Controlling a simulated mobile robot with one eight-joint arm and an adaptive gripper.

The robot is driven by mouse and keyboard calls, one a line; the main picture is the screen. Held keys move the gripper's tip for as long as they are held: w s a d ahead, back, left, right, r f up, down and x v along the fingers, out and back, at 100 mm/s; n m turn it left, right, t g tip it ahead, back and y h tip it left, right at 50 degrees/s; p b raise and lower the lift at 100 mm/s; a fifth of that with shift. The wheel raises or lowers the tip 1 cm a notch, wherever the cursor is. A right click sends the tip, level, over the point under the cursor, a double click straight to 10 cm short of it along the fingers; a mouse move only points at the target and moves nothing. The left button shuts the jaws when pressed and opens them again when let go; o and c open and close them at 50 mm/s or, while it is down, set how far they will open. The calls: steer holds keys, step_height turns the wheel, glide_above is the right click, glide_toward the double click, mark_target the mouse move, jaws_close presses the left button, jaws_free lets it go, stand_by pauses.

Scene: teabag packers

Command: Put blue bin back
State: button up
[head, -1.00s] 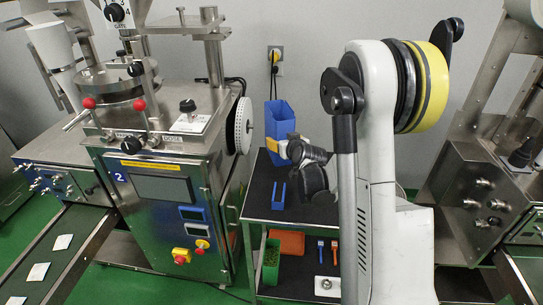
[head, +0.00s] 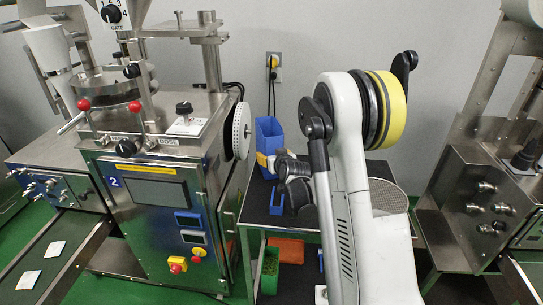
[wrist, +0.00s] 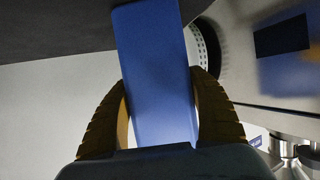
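The blue bin (head: 268,137) is a tall, upright, open-topped box at the back left of the dark-topped table (head: 257,205), beside the machine. My gripper (head: 266,160) is at its lower front, partly hidden by my arm. In the wrist view, the yellow-brown fingers of my gripper (wrist: 162,115) lie along both sides of the blue bin (wrist: 155,60) and appear shut on it. The far end of the bin meets the dark surface in the wrist view. I cannot tell whether it rests fully on the table.
A steel machine (head: 150,195) with a white dial (head: 241,131) stands close left of the table. A small blue holder (head: 277,202) is on the tabletop in front of the bin. A green bin (head: 270,265) and an orange item (head: 288,251) are on the lower shelf. A wall outlet (head: 273,66) is behind.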

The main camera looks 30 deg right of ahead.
steer(key=o, duration=0.4)
steer(key=shift+c, duration=0.2)
steer(key=shift+r, duration=0.15)
steer(key=shift+s+r+p, duration=0.25)
steer(key=shift+s+p, duration=0.05)
steer(key=shift+p, duration=0.05)
steer(key=p+v, duration=0.3)
steer(key=v, duration=0.8)
steer(key=s+a+r+n+g+y, duration=0.1)
steer(key=s+a+r+g+y, duration=0.15)
steer(key=s+a+r, duration=0.75)
steer(key=s+a+n+g, duration=0.1)
steer(key=s+a+g, duration=0.3)
steer(key=s, duration=1.3)
steer(key=a, duration=0.4)
steer(key=shift+s+a+f, duration=0.25)
steer(key=shift+f, duration=0.05)
